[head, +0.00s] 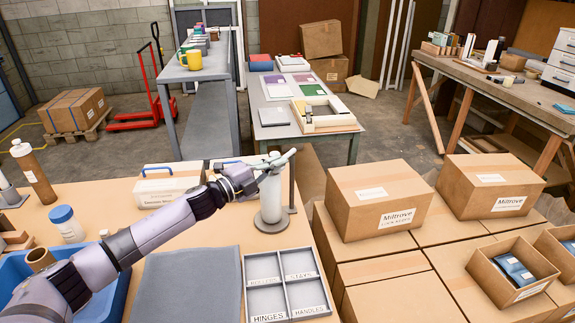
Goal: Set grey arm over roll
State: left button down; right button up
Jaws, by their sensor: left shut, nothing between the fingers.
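A pale grey-white roll (270,198) stands upright on a round base near the back edge of the brown bench. A slim dark grey upright arm (291,182) stands just right of the roll. My left gripper (289,156) reaches in from the left, shut and empty, across the top of the roll. It overlaps the upper ends of the roll and the grey arm in the picture; I cannot tell whether it touches either. My right gripper is out of view.
On the bench (185,226) are a grey mat (188,285), a divided tray (247,289), a blue bin (119,296), a white labelled box (160,191) and a white jar (68,226). Stacked cartons (379,199) stand close on the right. A grey table stands behind.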

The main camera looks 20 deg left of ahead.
pick_arm(q)
jog(key=a, duration=0.3)
jog(key=shift+w+a+r+b, duration=0.1)
jog(key=shift+w+a+b, duration=0.05)
jog(key=shift+b, duration=0.2)
